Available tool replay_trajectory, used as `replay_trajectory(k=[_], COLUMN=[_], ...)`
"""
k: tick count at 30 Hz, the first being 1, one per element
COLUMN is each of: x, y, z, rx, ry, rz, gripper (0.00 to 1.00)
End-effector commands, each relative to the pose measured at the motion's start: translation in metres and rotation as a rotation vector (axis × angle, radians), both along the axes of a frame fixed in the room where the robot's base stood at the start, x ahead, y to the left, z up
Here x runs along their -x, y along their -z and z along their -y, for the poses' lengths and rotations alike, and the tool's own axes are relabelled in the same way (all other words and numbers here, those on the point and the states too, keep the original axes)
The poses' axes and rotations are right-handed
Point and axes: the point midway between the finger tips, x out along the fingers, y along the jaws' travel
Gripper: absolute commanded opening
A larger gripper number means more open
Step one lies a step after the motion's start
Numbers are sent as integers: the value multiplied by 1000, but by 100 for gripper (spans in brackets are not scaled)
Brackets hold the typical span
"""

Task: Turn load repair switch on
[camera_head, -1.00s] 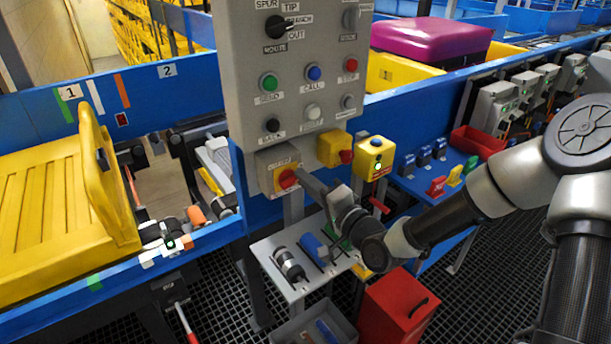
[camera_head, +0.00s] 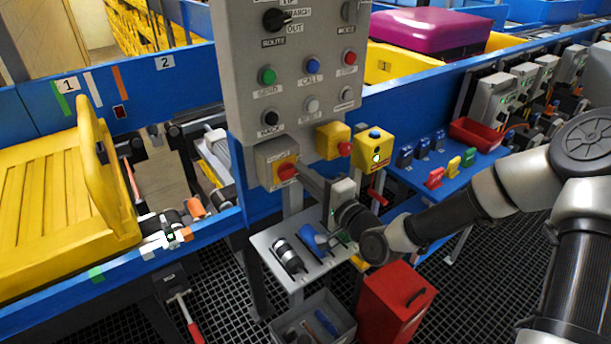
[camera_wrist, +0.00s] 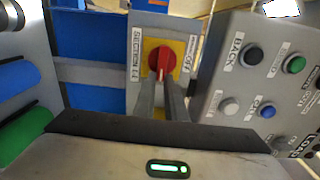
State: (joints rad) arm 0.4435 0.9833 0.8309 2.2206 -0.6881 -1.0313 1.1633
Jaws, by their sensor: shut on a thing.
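A red rotary knob (camera_head: 287,172) sits on a yellow plate on a small grey box below the grey control panel (camera_head: 245,85). In the wrist view, the knob (camera_wrist: 160,58) is straight ahead, with a "SECTION" label on its left and an "OFF" label on its right. My gripper (camera_head: 299,174) reaches the knob from the right. In the wrist view, its two fingers (camera_wrist: 163,82) are shut on the knob, hiding its lower part. No label that I can read says "load repair".
A yellow box with a red button (camera_head: 334,140) and another yellow box (camera_head: 374,152) stand close right of the knob. A shelf with tools (camera_head: 270,240) lies below, beside a red bin (camera_head: 398,300). A yellow tray (camera_head: 45,210) is at left.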

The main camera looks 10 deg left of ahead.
Motion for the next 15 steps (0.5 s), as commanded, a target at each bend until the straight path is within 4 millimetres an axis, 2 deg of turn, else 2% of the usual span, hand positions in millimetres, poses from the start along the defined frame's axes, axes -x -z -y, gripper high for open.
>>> replay_trajectory(k=[1,2,5,15], x=[1,1,1,2], y=[1,1,1,0], z=[0,0,0,2], rx=[1,1,1,1], ry=[-2,-2,-2,0], rz=[-3,-3,-3,-1], gripper=[0,14,30,30])
